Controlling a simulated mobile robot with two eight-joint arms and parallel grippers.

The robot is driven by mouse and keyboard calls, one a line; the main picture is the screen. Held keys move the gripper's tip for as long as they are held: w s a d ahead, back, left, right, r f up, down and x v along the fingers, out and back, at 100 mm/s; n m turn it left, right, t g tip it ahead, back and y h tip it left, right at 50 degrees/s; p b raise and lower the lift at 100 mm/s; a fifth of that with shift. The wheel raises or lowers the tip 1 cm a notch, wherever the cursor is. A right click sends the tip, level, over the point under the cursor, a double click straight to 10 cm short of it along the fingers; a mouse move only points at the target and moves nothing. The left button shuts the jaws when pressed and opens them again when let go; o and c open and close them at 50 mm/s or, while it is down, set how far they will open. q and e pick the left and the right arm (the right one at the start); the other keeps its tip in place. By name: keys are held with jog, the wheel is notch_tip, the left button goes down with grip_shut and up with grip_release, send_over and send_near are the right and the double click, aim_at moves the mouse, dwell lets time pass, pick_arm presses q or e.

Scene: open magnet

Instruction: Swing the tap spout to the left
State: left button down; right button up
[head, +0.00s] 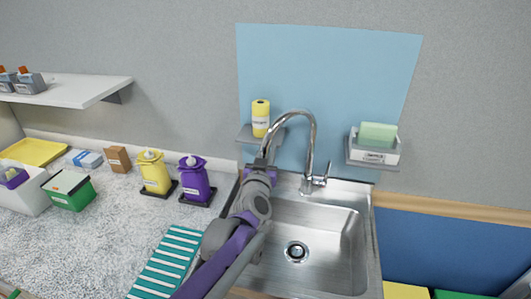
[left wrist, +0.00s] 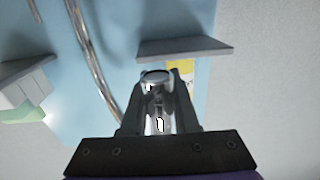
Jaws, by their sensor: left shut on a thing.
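The chrome tap (head: 311,135) stands at the back edge of the sink. Its tall spout arches over to the left, with the outlet end low on the left side. My left gripper (head: 265,163) is at that outlet end. In the left wrist view the fingers of my left gripper (left wrist: 158,98) are shut on the spout's end (left wrist: 155,77), which shows between them. The spout's curved pipe (left wrist: 88,50) runs up and away in that view. The tap's base and side lever (head: 320,180) are clear of the gripper. My right gripper is not in view.
The steel sink (head: 345,230) lies below, empty, with a round drain. A small shelf (head: 258,137) with a yellow can (head: 260,115) is close behind the gripper. A soap holder (head: 373,152) hangs at right. Purple (head: 195,180) and yellow (head: 153,172) dispensers stand on the left counter.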

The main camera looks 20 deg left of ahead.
pick_arm(q)
jog(key=shift+w+d, duration=0.1)
jog(key=shift+d, duration=0.1)
dwell(0.7)
jog(key=c, duration=1.1)
grip_release()
jog(key=shift+r, duration=0.1)
jog(key=o, duration=0.4)
jog(key=shift+w+d, duration=0.2)
jog(key=shift+w, duration=0.05)
jog(key=shift+a, duration=0.1)
jog(key=shift+s+a, duration=0.1)
jog(key=shift+s, duration=0.05)
jog(key=b+v, duration=0.1)
jog(key=v, duration=0.9)
jog(key=shift+s, duration=0.35)
